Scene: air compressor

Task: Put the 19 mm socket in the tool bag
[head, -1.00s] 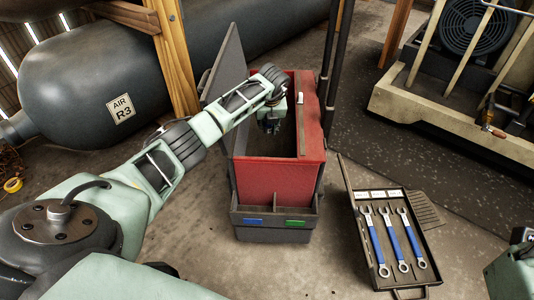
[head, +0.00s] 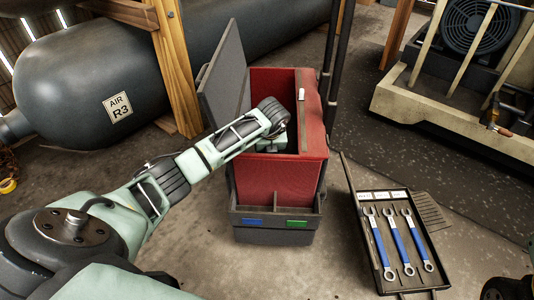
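The tool bag (head: 280,180) is a red box with a dark base and its grey lid (head: 225,78) standing open at the left. My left arm reaches over its left side, and the wrist end (head: 272,143) dips into the opening. My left gripper's fingers are hidden inside behind the red front wall, so I cannot see whether they hold anything. I see no 19 mm socket in the picture. Only parts of my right arm show at the lower right corner; its gripper is not in view.
Front pockets carry a blue label (head: 252,222) and a green label (head: 297,224). A small white item (head: 301,94) is on the bag's right rim. A black tray (head: 366,235) with blue-handled wrenches lies to the right. A grey air tank (head: 90,95) and wooden post (head: 176,70) stand behind left.

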